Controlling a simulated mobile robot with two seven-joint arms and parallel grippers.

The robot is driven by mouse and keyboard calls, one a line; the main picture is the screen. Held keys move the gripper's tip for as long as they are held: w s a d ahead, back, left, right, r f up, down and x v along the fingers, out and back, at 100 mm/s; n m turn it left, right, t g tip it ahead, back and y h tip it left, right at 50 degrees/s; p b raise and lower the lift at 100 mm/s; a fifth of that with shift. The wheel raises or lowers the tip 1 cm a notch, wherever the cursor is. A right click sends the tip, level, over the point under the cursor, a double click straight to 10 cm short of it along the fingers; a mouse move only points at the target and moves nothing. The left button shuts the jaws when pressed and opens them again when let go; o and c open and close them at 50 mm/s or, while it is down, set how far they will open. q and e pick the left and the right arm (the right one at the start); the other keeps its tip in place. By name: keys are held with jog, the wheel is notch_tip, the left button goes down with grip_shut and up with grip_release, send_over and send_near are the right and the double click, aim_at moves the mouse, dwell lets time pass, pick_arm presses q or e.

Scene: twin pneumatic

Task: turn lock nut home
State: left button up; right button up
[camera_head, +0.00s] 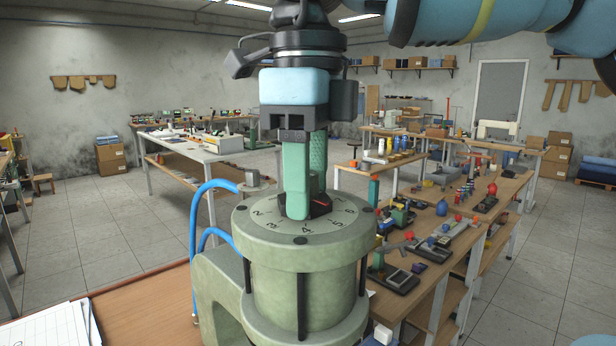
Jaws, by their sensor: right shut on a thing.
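A pale green cylindrical machine (303,285) stands upright at the centre, with a numbered dial (268,226) on its top face. A dark nut (321,209), with a bit of red beside it, sits at the dial's middle and is mostly hidden by my fingers. My right gripper (306,205) comes down from above, its two green fingers upright. It is shut on the dark nut, low over the dial. The nut's far side and any gap under it are hidden. My left gripper is not in view.
Blue hoses (197,205) curve up at the machine's left side. A wooden bench top (145,300) with paper (45,330) lies at the lower left. Benches crowded with tools and parts stand behind on the right. Open tiled floor (100,235) lies at the left.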

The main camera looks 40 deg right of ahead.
jog(key=shift+r, duration=0.1)
dwell(0.3)
jog(key=o, duration=1)
jog(key=shift+r+p, duration=0.35)
jog(key=shift+r, duration=3.55)
jog(key=shift+f, duration=0.1)
